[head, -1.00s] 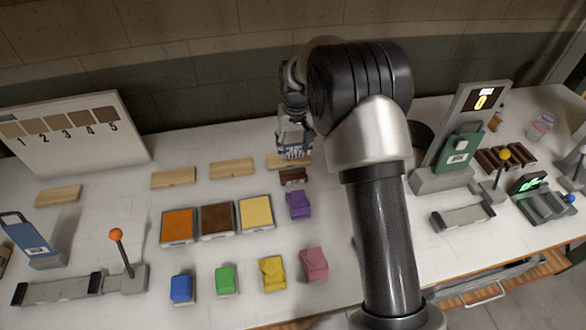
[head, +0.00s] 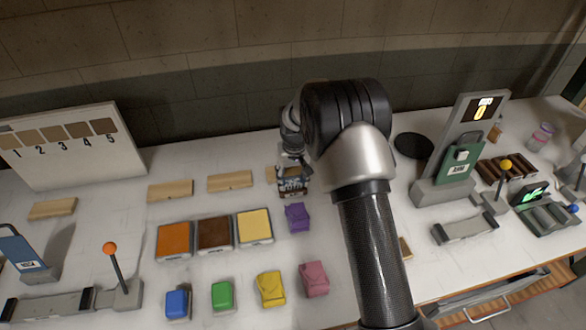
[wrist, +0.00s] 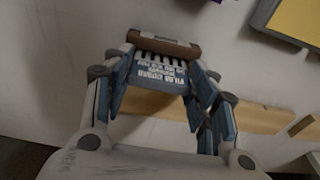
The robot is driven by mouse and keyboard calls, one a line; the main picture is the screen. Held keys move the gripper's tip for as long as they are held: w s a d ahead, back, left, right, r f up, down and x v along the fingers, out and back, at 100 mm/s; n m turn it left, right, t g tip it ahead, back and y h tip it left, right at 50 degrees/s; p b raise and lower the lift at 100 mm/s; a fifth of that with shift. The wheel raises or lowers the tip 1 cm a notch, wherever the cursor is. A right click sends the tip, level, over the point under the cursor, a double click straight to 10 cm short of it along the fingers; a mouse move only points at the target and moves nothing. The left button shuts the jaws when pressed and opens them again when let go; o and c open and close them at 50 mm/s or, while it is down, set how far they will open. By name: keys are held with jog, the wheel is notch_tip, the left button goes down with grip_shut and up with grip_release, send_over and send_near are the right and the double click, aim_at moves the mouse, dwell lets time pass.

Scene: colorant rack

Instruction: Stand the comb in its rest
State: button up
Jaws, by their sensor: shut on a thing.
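My gripper (head: 292,180) is shut on the comb, near the back of the table. In the wrist view, the comb (wrist: 158,72) is a pale blue-grey plate with upside-down lettering and a row of teeth at its far end, between the two fingers of my gripper (wrist: 158,80). The brown rest (wrist: 165,43) lies right at the teeth. In the head view the rest is mostly hidden behind the comb and gripper, just behind the purple block. I cannot tell whether the teeth sit inside the rest or only against it.
A purple block (head: 297,217) stands just in front. Orange, brown and yellow trays (head: 254,226) lie to the left. Wooden strips (head: 230,181) lie along the back; one passes beneath my gripper (wrist: 225,110). A green device (head: 458,161) stands at right.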

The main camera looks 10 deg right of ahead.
jog(key=o, duration=1.1)
jog(key=shift+f, duration=0.15)
jog(key=shift+c, duration=0.2)
jog(key=s+r+p, duration=0.1)
jog(key=s+r, duration=0.2)
jog(key=r, duration=0.7)
jog(key=s+r+p, duration=0.2)
jog(key=s+r, duration=0.1)
jog(key=r, duration=0.7)
jog(key=s+r+t, duration=0.2)
jog(key=s+r, duration=0.7)
jog(key=s, duration=0.2)
jog(key=s+t, duration=0.1)
jog(key=s, duration=2)
jog(key=shift+s, duration=0.4)
